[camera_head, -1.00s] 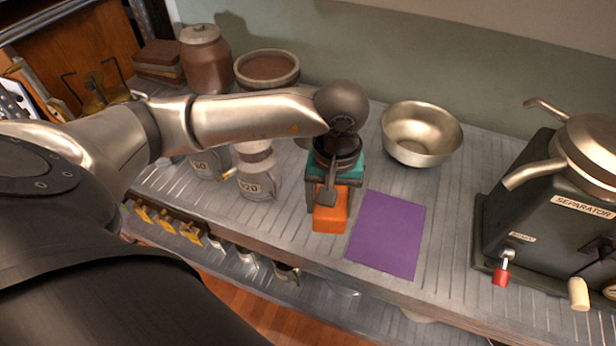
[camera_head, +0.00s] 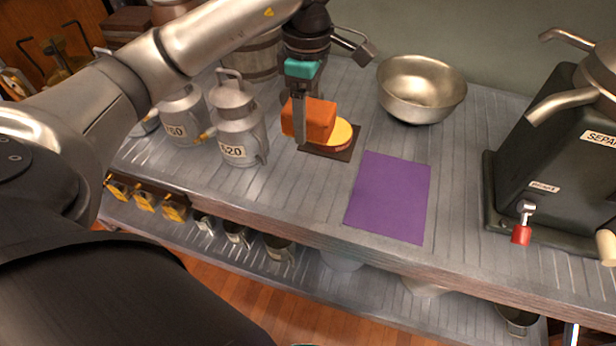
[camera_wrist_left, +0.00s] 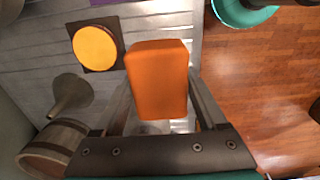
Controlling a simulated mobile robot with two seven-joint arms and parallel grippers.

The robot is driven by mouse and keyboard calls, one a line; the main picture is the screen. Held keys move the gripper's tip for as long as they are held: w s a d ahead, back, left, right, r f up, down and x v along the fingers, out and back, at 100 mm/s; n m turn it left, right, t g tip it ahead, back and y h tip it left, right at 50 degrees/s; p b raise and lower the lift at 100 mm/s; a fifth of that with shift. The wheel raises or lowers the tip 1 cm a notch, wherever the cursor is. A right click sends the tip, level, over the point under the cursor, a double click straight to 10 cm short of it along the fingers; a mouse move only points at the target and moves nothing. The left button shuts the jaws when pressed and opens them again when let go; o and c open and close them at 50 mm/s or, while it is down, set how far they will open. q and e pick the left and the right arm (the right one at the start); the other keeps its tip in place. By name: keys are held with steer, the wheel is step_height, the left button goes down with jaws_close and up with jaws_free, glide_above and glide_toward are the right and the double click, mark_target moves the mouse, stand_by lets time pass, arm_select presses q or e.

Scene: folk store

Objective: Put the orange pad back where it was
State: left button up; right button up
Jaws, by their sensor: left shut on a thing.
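My left gripper (camera_head: 303,120) is shut on the orange pad (camera_head: 314,118), a thick rounded block. The pad appears held above the counter, in front of a yellow disc (camera_head: 339,131) on a dark square board (camera_head: 340,155), and hides part of both. In the left wrist view, the pad (camera_wrist_left: 158,80) sits between the two fingers. The yellow disc (camera_wrist_left: 97,48) and dark board (camera_wrist_left: 122,22) lie beside the pad there, bare on top. A purple sheet (camera_head: 390,197) lies flat on the counter to the right. My right gripper is not in view.
Grey milk cans (camera_head: 238,125) stand left of the gripper, with a wooden barrel (camera_head: 262,55) behind. A metal bowl (camera_head: 420,90) stands at the back. A separator machine (camera_head: 560,150) stands at the right.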

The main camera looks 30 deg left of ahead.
mark_target(308, 133)
arm_select(q)
step_height(308, 133, down, 12)
steer(key=b, duration=0.3)
steer(key=shift+r, duration=0.1)
steer(key=shift+f+b, duration=0.55)
steer(key=shift+f, duration=1.55)
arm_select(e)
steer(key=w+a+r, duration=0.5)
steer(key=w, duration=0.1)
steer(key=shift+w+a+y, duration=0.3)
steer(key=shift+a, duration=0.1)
arm_select(q)
steer(key=shift+f, duration=0.15)
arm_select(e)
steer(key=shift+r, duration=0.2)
arm_select(q)
steer(key=o, duration=1.2)
steer(key=shift+o, duration=0.2)
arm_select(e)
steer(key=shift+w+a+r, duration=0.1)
arm_select(q)
steer(key=shift+r+p, duration=1.85)
steer(key=shift+r, duration=4.3)
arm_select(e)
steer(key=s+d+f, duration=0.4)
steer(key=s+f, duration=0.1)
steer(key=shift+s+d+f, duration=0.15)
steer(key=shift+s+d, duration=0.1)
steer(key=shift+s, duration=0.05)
